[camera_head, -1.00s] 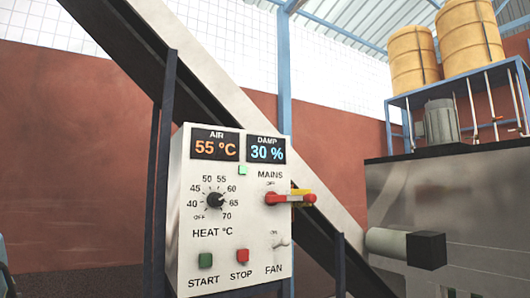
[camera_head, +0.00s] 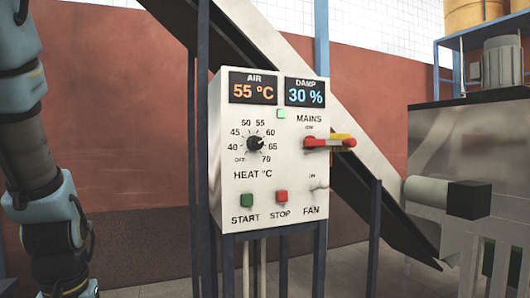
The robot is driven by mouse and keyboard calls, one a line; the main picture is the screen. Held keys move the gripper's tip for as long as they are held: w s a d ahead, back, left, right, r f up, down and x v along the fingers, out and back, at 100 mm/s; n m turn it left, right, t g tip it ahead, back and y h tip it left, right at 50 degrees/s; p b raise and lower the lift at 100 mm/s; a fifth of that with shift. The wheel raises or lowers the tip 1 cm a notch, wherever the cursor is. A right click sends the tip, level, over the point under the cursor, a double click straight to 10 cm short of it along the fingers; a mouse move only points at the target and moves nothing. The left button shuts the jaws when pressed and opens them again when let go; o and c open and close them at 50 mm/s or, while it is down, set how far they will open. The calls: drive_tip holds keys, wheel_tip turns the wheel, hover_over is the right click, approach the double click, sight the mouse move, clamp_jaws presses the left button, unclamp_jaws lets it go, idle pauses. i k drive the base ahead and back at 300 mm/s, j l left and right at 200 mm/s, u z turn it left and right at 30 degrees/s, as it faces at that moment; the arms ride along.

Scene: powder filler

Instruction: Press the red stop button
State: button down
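The red mains handle (camera_head: 330,142) is above and to the right. The heat knob (camera_head: 255,143) is above and to the left. The displays read 55 °C and 30 %. A small green lamp under them looks lit. My arm shows at the left edge, apart from the panel. My gripper is not in view.
Blue posts (camera_head: 203,60) stand behind and beside the panel. A sloping dark chute (camera_head: 380,215) runs behind it to the lower right. A grey machine with a dark-ended cylinder (camera_head: 445,194) stands at right. The space directly before the panel looks clear.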

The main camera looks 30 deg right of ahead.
sight(282, 197)
drive_tip(key=z, duration=1.2)
